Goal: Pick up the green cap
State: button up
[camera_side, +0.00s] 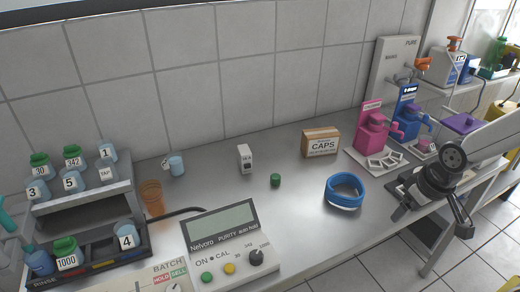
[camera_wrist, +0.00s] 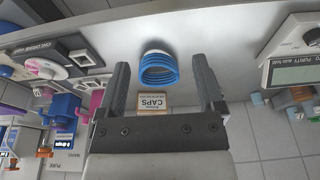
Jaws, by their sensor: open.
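A small dark green cap (camera_side: 275,180) stands alone on the grey metal bench, near the middle of the side view. I cannot make it out clearly in the wrist view. My gripper (camera_side: 434,217) is at the right of the side view, over the bench's front right part, well away from the cap. In the wrist view my gripper (camera_wrist: 160,66) has its two fingers wide apart with nothing held between them. Other green caps sit on bottles in the rack, such as the bottle marked 1000 (camera_side: 66,262).
A blue coil (camera_side: 345,204) lies between the cap and my gripper; it also shows in the wrist view (camera_wrist: 160,72). A CAPS box (camera_side: 320,147) and small white device (camera_side: 245,158) stand behind. A purity meter (camera_side: 222,240) is in front. Bench around the cap is clear.

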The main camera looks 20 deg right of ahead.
jog(key=w+m, duration=0.1)
jog(key=m+t+y, duration=0.5)
jog(key=m+y, duration=0.7)
jog(key=m, duration=1.1)
send_over(278, 177)
jog(key=s+d, duration=0.2)
jog(key=d, duration=0.1)
notch_tip(278, 177, down, 6)
jog(key=shift+h, duration=0.3)
jog(key=shift+w+d+f, duration=0.1)
jog(key=shift+d+f, duration=0.05)
jog(key=shift+f, duration=2.7)
jog(key=shift+f, duration=0.6)
jog(key=shift+x, duration=2.5)
